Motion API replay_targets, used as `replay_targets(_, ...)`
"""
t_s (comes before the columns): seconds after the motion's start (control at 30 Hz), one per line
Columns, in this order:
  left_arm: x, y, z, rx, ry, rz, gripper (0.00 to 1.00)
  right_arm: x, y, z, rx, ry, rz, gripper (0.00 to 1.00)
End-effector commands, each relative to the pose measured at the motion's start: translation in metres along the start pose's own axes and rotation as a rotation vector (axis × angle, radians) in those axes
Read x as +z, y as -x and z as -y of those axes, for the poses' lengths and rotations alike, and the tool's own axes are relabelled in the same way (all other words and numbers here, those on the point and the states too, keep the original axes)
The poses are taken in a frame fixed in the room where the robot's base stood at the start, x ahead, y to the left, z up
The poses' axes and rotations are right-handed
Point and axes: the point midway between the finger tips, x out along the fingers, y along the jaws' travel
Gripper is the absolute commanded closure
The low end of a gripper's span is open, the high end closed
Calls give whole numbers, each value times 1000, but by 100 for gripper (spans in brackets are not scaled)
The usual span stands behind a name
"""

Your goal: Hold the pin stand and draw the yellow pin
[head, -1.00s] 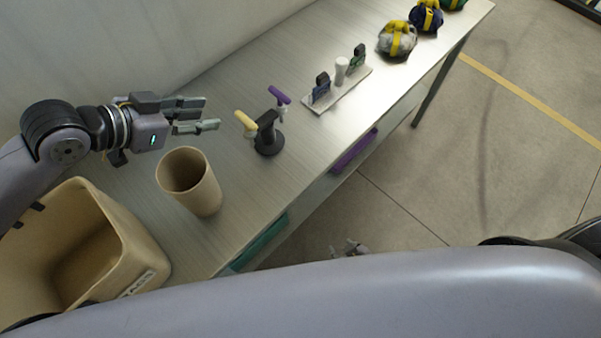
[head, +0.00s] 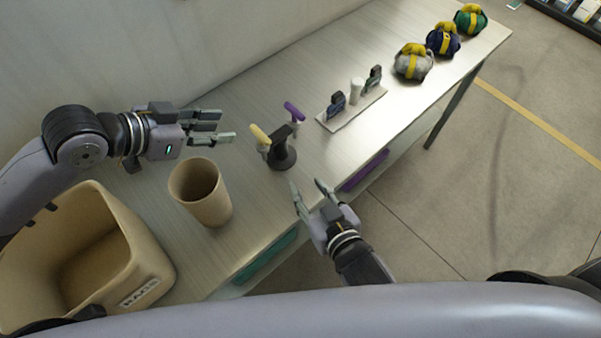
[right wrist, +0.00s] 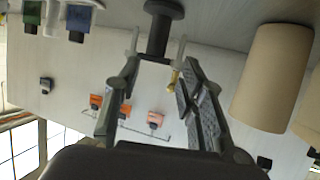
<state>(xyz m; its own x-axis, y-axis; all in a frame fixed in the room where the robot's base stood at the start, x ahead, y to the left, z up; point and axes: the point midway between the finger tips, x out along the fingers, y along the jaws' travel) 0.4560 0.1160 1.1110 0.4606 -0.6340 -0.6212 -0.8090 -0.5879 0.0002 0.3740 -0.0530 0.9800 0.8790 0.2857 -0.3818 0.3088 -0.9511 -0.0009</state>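The black pin stand (head: 284,156) stands upright on the table, with the yellow pin (head: 260,135) on its left side and the purple pin (head: 294,112) on its far side. My left gripper (head: 228,126) is open and empty, left of the yellow pin and apart from it. My right gripper (head: 309,185) is open and empty at the table's front edge, its fingers pointing toward the stand. In the right wrist view the dark stand (right wrist: 160,30) shows beyond and between the open fingers (right wrist: 160,66), with a bit of yellow pin (right wrist: 174,78) near the right finger.
A tan cup (head: 202,195) stands left of the stand, below my left gripper. A beige bin (head: 150,270) labelled RAGS is at the lower left. A white board (head: 352,112) with dark clips and several sling bags (head: 413,64) lie farther right along the table.

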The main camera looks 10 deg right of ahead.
Motion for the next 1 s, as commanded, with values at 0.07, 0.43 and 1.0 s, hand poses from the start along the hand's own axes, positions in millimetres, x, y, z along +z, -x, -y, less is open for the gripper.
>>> replay_targets(0.07,0,0,0,0,0,0,67,-1,-10,0,0,1,-2,63)
replay_targets(0.43,0,0,0,0,0,0,67,-1,-82,0,0,1,-1,63)
replay_targets(1.0,0,0,0,0,0,0,67,0,-165,0,0,1,1,63)
